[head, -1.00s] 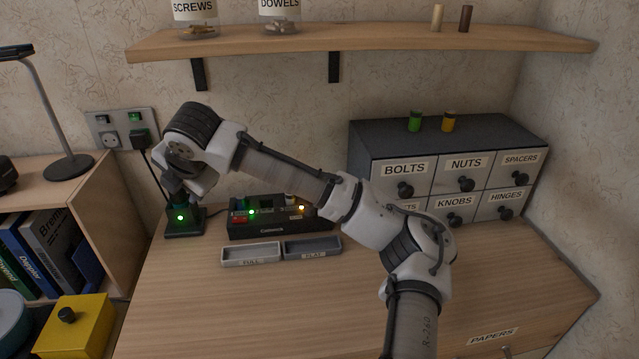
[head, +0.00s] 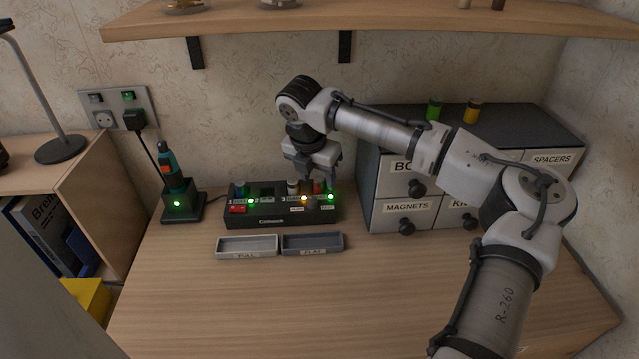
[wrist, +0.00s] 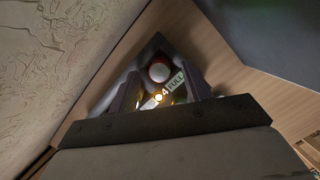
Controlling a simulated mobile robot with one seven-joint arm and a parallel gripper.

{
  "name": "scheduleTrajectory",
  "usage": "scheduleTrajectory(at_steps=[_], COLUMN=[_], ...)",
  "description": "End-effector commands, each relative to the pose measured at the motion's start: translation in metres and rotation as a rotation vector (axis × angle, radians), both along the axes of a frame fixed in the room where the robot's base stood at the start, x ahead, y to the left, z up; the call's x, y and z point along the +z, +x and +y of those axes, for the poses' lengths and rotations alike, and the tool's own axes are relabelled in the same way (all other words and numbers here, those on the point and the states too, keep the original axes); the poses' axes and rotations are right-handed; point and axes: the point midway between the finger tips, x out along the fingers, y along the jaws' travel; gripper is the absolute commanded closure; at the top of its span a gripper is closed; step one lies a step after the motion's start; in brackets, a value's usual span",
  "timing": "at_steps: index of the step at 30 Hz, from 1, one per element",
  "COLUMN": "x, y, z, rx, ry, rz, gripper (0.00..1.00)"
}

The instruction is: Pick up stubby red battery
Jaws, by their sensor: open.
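The stubby red battery (head: 318,188) stands in the right-hand slot of the black charger (head: 262,221), partly hidden by my gripper. In the wrist view, its round pale top with a red rim (wrist: 159,72) shows near the fingers, beside a label reading "4 FULL". My gripper (head: 317,177) points down over the right end of the charger. It is open, with one finger on each side in the wrist view (wrist: 160,95). Whether the fingers reach down around the battery is hard to tell.
Other batteries, one pale (head: 292,186), stand in the charger. Two trays lie in front, a light one (head: 247,253) and a dark one (head: 312,250). A drawer cabinet (head: 395,185) stands close on the right. A tool on a stand (head: 176,195) is at the left. A shelf (head: 380,25) hangs above.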

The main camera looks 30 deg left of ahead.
Motion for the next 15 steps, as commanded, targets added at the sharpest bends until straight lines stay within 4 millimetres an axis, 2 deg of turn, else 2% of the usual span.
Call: scheduleTrajectory(at_steps=[3, 10, 15], x=[-0.0096, -0.0119, -0.0117], y=[0.0028, 0.0032, 0.003], z=[-0.0001, 0.0002, 0.0002], rx=[0.0, -0.001, -0.001], ry=[0.0, 0.001, 0.001], rz=[0.0, 0.0, 0.0], gripper=[0.51, 0.51, 0.72])
